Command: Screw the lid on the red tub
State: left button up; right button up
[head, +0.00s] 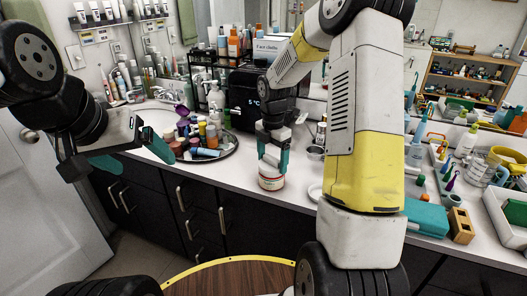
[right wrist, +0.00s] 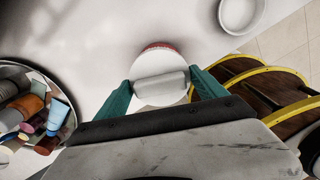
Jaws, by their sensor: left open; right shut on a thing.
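The red tub (head: 271,184), white with a red band, stands on the counter near its front edge. My right gripper (head: 273,160) is directly over it, pointing down. In the right wrist view, the teal fingers are shut on a round white lid (right wrist: 160,88) with a raised bar across its top. A red edge of the tub (right wrist: 158,46) shows just past the lid, so the lid is over the tub's top; whether it is seated cannot be told. My left gripper (head: 132,153) is open and empty, in front of the counter at the left.
A round tray (head: 225,152) crowded with small bottles and tubes is left of the tub. A white dish (right wrist: 241,14) lies close by on the other side. A black appliance (head: 247,100) stands behind. A teal box (head: 426,217) and wooden block (head: 461,226) are at the right.

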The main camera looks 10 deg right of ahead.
jog(key=m, duration=0.4)
jog(key=shift+m, duration=0.3)
jog(key=m, duration=0.4)
jog(key=shift+m, duration=0.3)
jog(key=shift+r, duration=0.1)
jog(key=shift+m, duration=0.5)
jog(key=m, duration=0.3)
jog(key=shift+m, duration=0.3)
jog(key=m, duration=0.2)
jog(key=shift+m, duration=1.2)
